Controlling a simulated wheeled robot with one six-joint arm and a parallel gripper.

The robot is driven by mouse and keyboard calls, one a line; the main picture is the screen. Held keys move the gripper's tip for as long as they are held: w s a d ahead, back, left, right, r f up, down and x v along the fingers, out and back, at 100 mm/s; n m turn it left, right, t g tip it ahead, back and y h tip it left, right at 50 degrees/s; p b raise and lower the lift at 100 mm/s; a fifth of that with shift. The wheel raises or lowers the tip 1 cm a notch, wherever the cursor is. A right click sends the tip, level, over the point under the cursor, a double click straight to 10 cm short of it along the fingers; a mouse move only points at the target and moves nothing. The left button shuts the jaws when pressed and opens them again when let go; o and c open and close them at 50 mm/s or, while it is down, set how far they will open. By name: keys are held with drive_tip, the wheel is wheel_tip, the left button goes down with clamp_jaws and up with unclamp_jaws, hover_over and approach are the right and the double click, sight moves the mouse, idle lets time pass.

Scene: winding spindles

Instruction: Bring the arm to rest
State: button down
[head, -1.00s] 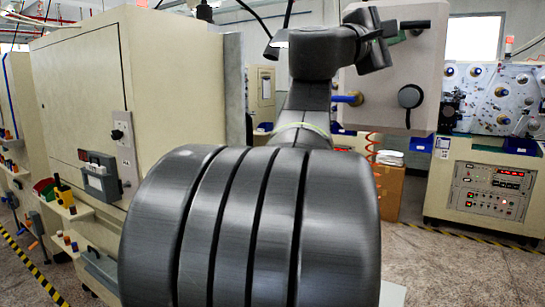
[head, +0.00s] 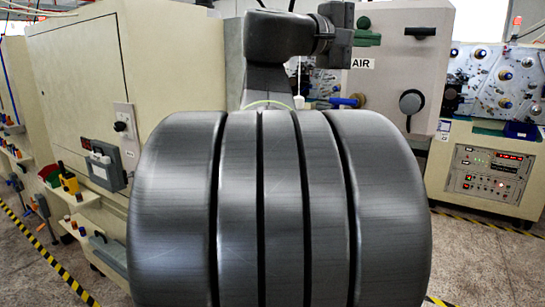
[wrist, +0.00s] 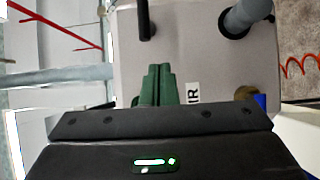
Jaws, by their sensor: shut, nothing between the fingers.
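My arm (head: 285,36) is raised, with its upper part bent over to the right in the head view. My gripper (head: 368,38) is at the end of it, at the top, in front of the pale machine panel marked AIR. Its dark green fingers are together and hold nothing. In the wrist view the shut fingers (wrist: 157,84) point up the picture at the panel, beside the AIR label. I cannot tell the exact gap between fingertips and panel.
A large beige cabinet (head: 75,60) stands at left. A control console (head: 490,172) stands at right. Floor shows at both sides, with striped tape.

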drive_tip(key=shift+s+a, duration=0.1)
drive_tip(key=shift+a, duration=0.2)
drive_tip(key=shift+d, duration=0.15)
